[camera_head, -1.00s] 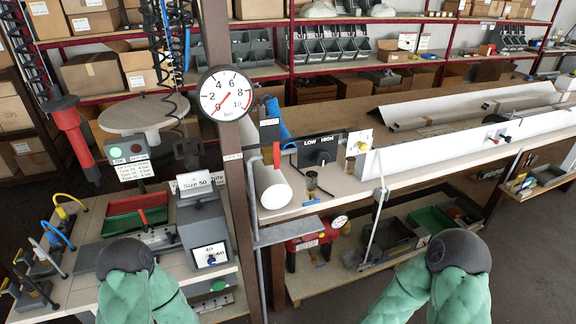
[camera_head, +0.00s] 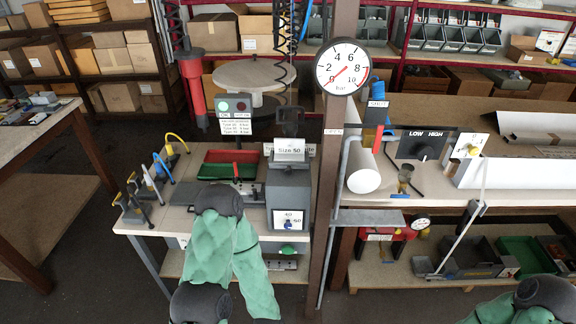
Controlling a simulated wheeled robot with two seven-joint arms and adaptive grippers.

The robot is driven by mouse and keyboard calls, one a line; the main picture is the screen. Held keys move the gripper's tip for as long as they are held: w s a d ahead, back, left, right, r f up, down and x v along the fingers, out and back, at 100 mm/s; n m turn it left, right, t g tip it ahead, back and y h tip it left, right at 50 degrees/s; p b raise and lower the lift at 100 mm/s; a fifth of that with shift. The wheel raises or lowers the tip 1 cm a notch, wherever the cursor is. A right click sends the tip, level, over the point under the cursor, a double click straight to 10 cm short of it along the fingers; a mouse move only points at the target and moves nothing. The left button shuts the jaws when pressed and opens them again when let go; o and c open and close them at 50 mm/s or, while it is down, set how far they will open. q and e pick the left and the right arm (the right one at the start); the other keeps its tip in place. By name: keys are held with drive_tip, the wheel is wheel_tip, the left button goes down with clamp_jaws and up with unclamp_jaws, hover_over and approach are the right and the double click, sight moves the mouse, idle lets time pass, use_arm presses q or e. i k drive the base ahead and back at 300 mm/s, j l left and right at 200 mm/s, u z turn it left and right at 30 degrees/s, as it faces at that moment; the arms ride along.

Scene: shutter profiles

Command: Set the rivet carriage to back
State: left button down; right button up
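A bench device on the left table has a green tray (camera_head: 222,172), a red tray (camera_head: 217,156) and a small upright red handle (camera_head: 236,170). This handle may belong to the rivet carriage, but no label naming it is readable. A grey box (camera_head: 287,190) with a "Size 50" sign (camera_head: 290,150) and a white dial plate (camera_head: 289,220) stands beside the trays. My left arm, in a green sleeve with a dark rounded joint, rises in front of the device and covers part of its front. My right arm shows at the bottom right. I see no fingers of either gripper.
A brown post with a pressure gauge (camera_head: 342,66) stands right of the device. Several small clamps with coloured handles (camera_head: 150,180) stand at the table's left end. Floor is open at left.

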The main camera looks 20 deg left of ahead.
sight(288, 167)
drive_tip(key=l+u, duration=0.1)
drive_tip(key=u, duration=0.25)
drive_tip(key=l+u, duration=0.1)
drive_tip(key=u, duration=0.25)
drive_tip(key=l+u, duration=0.15)
drive_tip(key=u, duration=0.2)
drive_tip(key=i, duration=0.05)
